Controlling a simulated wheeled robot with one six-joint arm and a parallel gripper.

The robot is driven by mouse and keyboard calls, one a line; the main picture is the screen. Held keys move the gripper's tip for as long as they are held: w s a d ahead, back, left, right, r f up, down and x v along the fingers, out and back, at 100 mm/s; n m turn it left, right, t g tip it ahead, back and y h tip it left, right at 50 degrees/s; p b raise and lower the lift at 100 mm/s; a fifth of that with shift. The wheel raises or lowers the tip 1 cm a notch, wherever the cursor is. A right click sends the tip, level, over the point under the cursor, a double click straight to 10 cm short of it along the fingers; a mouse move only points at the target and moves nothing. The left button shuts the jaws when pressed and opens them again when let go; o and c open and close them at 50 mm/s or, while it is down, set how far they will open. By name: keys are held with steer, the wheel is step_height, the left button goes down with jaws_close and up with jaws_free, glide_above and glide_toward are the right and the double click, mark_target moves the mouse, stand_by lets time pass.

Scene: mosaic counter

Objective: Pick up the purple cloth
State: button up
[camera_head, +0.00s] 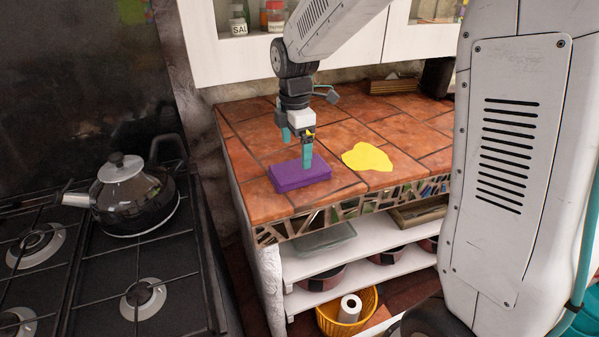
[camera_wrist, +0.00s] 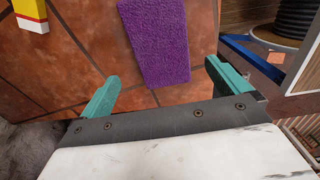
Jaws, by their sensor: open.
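The purple cloth (camera_head: 299,174) is a thick folded rectangle lying on the tiled counter near its front left corner. It also shows in the wrist view (camera_wrist: 157,40), top centre, with its upper part cut off by the frame. My gripper (camera_head: 297,149) is over the counter at the cloth, pointing down with teal fingers. In the wrist view my gripper (camera_wrist: 160,85) is open, with one finger on each side of the cloth's near end and nothing between the fingertips. I cannot tell whether a finger touches the cloth.
A flat yellow piece (camera_head: 367,157) lies right of the cloth on the terracotta counter (camera_head: 240,165). A stove with a dark kettle (camera_head: 132,196) stands at left. White cabinets hang above. Shelves below hold pans and a yellow basket (camera_head: 347,313).

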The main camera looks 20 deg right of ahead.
mark_target(299, 168)
steer(key=f, duration=0.7)
steer(key=shift+s+d, duration=0.15)
steer(key=shift+d, duration=0.25)
steer(key=shift+r, duration=0.1)
steer(key=c, duration=1)
